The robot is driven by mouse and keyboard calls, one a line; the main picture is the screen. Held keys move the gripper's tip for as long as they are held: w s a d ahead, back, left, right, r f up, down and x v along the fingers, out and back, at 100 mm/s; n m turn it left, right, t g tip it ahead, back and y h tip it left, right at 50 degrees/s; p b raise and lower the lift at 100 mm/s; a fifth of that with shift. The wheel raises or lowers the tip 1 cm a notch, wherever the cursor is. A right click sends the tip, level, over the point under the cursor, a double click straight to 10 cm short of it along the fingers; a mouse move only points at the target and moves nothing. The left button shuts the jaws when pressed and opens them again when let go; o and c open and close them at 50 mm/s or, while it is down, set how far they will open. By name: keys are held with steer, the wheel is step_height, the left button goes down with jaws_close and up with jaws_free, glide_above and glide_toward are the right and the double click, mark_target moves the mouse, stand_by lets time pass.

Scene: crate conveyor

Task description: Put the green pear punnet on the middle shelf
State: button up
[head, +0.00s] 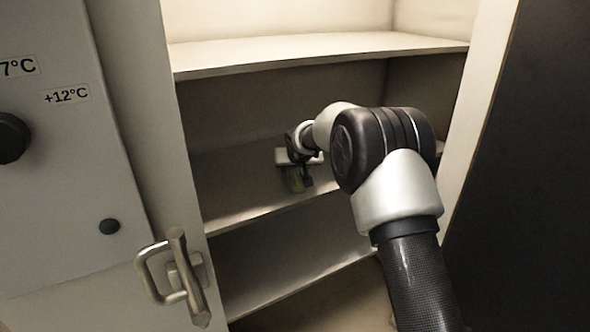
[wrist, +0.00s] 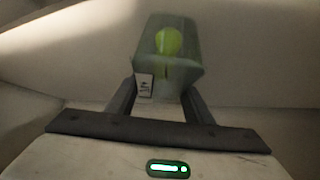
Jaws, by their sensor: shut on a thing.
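The green pear punnet (wrist: 187,75) is a translucent greenish tub with a yellow-green pear in it and a small white label on its near side. My gripper (wrist: 161,88) is shut on it, one finger on each side. In the head view the punnet (head: 295,184) shows small and dark below my gripper (head: 300,176), inside the cabinet over the middle shelf (head: 240,196). The arm and gripper partly hide it. I cannot tell whether its base touches the shelf.
The top shelf (head: 320,52) is above my arm, and a lower shelf (head: 290,268) is below. The middle shelf looks bare to the left of the punnet; my arm hides its right part. An open door (head: 70,150) with a metal handle (head: 180,275) stands at the left.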

mark_target(298, 176)
steer(key=o, duration=1)
steer(key=shift+o, duration=0.2)
steer(key=v, duration=1.1)
steer(key=shift+w, duration=0.1)
steer(key=shift+v, duration=0.75)
steer(key=s+d+r+m+g+h, duration=0.1)
steer(key=s+d+r, duration=0.4)
steer(key=s+d, duration=0.3)
steer(key=s+d+r+m+h, duration=0.1)
steer(key=s+d+r, duration=0.4)
steer(key=s, duration=0.5)
steer(key=s+d+f+g, duration=0.1)
steer(key=s+d+f, duration=0.1)
steer(key=s, duration=1)
steer(key=s+d+f+g, duration=0.1)
steer(key=s+d, duration=0.3)
steer(key=s, duration=0.8)
steer(key=shift+s+d+f, duration=0.4)
steer(key=shift+f, duration=0.35)
